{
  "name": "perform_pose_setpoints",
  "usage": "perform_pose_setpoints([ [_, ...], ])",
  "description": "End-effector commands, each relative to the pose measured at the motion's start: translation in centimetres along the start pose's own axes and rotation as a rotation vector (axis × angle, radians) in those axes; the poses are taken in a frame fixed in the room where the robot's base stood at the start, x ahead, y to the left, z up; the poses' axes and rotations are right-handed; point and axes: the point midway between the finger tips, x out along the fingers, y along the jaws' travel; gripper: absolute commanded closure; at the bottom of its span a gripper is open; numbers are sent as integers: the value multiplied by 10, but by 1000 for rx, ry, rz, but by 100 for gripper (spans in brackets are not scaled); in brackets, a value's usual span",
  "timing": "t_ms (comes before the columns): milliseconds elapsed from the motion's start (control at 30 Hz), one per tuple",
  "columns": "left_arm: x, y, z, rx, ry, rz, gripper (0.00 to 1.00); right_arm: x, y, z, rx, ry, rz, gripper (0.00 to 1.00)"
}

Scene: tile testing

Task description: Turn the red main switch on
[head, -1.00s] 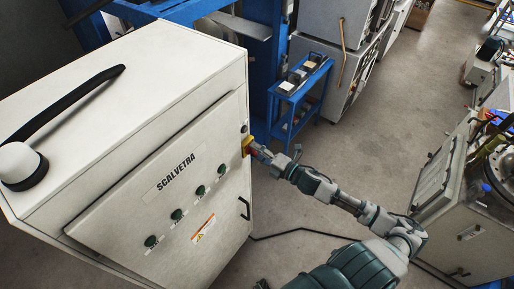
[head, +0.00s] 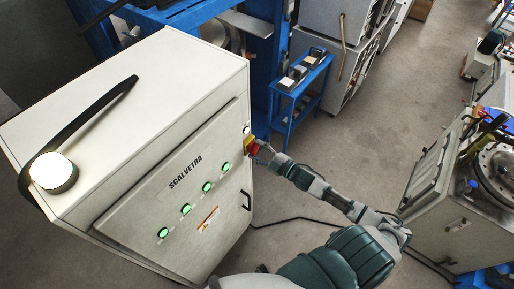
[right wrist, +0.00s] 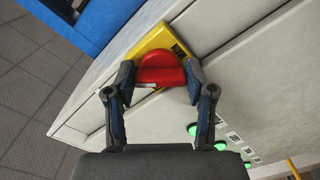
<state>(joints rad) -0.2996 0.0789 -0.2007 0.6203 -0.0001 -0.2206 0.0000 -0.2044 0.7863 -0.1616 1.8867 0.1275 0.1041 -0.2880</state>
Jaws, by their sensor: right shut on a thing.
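The red main switch (right wrist: 160,70) is a red knob on a yellow plate (right wrist: 168,40), on the side edge of the white SCALVETRA cabinet (head: 185,180). In the head view the red switch (head: 254,149) shows small at the cabinet's right edge. My right gripper (right wrist: 158,78) has one finger on each side of the red knob and is shut on it. In the head view my right gripper (head: 266,154) reaches the switch from the right. The green lamps on the cabinet front (head: 207,187) are lit, and the white lamp on top (head: 54,172) glows. My left gripper is not in view.
A blue cart (head: 300,90) stands behind, and another machine (head: 440,190) stands at the right. Grey floor (head: 350,130) between them is open, with a black cable on it.

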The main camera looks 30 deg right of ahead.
Motion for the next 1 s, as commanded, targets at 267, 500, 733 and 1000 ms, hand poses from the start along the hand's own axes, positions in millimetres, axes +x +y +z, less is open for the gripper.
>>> perform_pose_setpoints([
  [267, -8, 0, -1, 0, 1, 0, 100, -1, -2, 4, 85, -13, -4, 81],
  [500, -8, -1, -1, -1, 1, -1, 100, -1, -4, 5, 103, -14, -6, 81],
  [733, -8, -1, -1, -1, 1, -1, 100, -2, -6, 6, 104, -16, -8, 81],
  [1000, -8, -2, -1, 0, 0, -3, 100, -1, -5, 3, 102, -10, -7, 21],
])
